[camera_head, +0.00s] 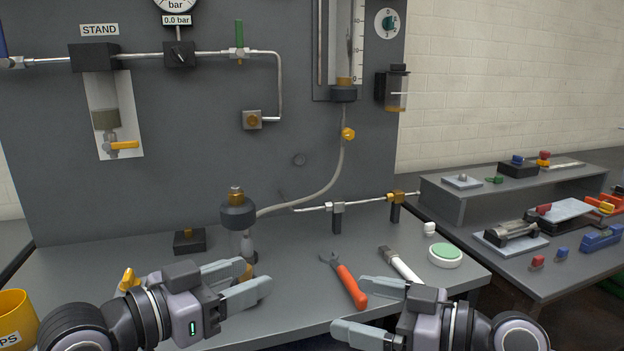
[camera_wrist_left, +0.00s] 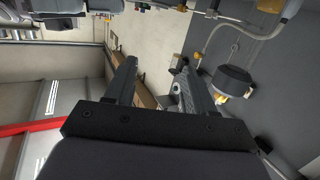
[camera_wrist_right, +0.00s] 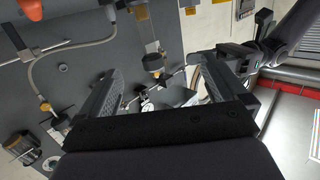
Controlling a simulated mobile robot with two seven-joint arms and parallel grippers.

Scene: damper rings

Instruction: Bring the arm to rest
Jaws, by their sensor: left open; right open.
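My left gripper (camera_head: 257,273) is open, low over the front of the grey bench, and nothing shows between its fingers. Its fingers partly cover the lower part of a clear damper body with a dark collar and brass top (camera_head: 238,212). In the left wrist view the open jaws (camera_wrist_left: 158,72) are empty. My right gripper (camera_head: 348,304) is open at the bench's front edge, near the orange-handled wrench (camera_head: 350,285). In the right wrist view its jaws (camera_wrist_right: 160,65) are apart, with nothing clearly held.
A grey panel (camera_head: 190,190) with pipes and a gauge stands behind the bench (camera_head: 290,325). A brush (camera_head: 400,264) and a green-topped round tin (camera_head: 445,255) lie near the right gripper. A yellow cup (camera_head: 14,312) is at the left edge. A side table with small parts stands right.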

